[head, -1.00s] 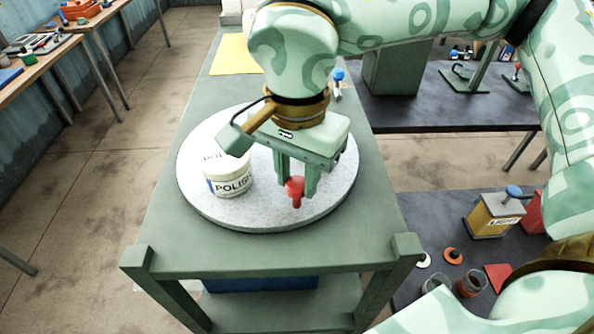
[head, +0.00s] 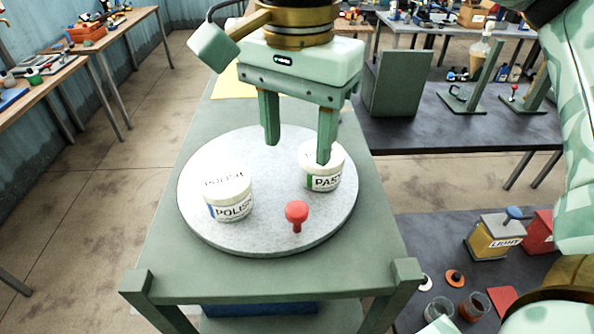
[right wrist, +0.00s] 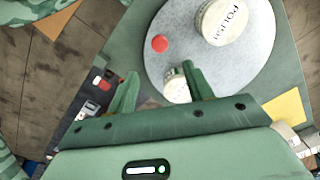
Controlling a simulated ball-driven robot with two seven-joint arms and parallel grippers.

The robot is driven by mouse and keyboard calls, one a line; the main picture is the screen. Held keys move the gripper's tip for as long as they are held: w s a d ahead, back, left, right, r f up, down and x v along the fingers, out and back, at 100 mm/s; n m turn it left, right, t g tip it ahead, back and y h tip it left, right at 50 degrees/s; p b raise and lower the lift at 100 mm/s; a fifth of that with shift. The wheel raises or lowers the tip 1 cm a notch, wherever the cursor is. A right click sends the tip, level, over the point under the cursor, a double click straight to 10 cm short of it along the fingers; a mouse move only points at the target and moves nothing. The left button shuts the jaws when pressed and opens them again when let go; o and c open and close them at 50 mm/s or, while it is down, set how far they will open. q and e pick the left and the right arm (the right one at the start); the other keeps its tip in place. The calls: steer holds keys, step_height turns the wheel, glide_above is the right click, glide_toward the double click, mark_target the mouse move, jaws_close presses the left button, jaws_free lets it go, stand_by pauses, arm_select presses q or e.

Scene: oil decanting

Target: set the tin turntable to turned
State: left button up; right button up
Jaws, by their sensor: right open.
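The turntable (head: 268,226) is a round, speckled grey disc on a green stand. A red knob (head: 297,214) stands up near its front edge. A white POLISH tin (head: 229,198) stands on its left part and a white PASTE tin (head: 322,178) on its right part. My right gripper (head: 298,152) is open and empty above the disc, behind the knob and apart from it. One finger overlaps the PASTE tin in the head view; whether it touches cannot be told. In the right wrist view the knob (right wrist: 160,43) is clear of both fingers. My left gripper is not in view.
The green stand (head: 150,255) has raised corner posts at its front. A yellow sheet (head: 232,82) lies behind the turntable. A dark bench (head: 420,130) is at the right, with a lower dark surface holding a LIGHT can (head: 492,237). The floor at left is clear.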

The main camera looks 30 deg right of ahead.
step_height(320, 180, up, 5)
steer(key=shift+r, duration=0.1)
stand_by(0.7)
